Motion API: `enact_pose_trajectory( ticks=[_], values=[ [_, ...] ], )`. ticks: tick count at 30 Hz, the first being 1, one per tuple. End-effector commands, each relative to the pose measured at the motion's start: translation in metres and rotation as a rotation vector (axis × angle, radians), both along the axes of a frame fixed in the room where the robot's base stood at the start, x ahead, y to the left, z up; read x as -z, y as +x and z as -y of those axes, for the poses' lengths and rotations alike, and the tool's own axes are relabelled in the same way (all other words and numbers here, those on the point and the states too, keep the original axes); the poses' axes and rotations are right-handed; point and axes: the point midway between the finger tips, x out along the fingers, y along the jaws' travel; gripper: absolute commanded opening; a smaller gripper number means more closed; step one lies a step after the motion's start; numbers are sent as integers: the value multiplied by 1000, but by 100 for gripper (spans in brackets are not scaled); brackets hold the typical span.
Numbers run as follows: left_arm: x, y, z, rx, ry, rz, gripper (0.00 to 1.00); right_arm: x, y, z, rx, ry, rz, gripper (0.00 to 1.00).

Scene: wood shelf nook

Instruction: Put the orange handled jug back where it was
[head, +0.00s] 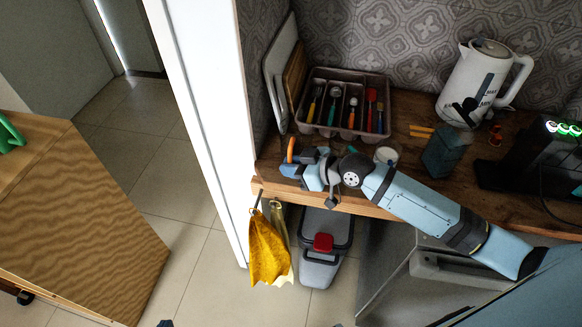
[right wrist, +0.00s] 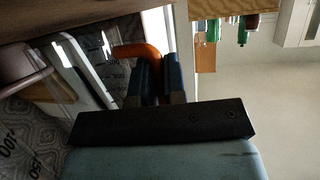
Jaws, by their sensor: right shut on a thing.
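The jug's orange handle (head: 290,150) shows at the front left end of the wooden counter in the head view. It shows closer in the right wrist view (right wrist: 140,52). The jug's body is clear and hard to make out; dark measuring marks (right wrist: 8,145) show over the patterned wall in the right wrist view. My right gripper (head: 303,162) is shut on the orange handle, above the counter's front edge. Whether the jug touches the counter I cannot tell. A small dark tip at the bottom edge of the head view seems to be my left gripper (head: 165,323); its jaws are hidden.
A cutlery tray (head: 345,78), leaning boards (head: 283,70) and a white kettle (head: 485,82) stand at the back. A white cup (head: 386,156) and a blue-grey block (head: 444,153) are near my right arm. A yellow cloth (head: 268,250) hangs below the edge, beside a grey bin (head: 320,270).

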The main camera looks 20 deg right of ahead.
Motion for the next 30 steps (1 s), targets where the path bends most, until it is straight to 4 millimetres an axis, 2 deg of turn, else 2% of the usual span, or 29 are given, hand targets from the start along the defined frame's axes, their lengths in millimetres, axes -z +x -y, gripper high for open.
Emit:
enact_pose_trajectory(
  ticks=[11, 12, 15, 25, 30],
  values=[
    [2, 0, 0, -1, -2, 0, 0, 7, 0, 0, 0, 0, 1, 0],
    [2, 0, 0, -2, -2, -2, 0, 8, 0, 0, 0, -1, 1, 14],
    [2, 0, 0, -2, -2, -2, 0, 7, 0, 0, 0, 0, 1, 37],
    [-2, 1, 0, -1, -2, 0, 0, 3, 0, 0, 0, 0, 1, 38],
    [0, 1, 0, -2, -2, 3, 0, -3, -15, 15, -1, -4, 1, 38]
  ],
)
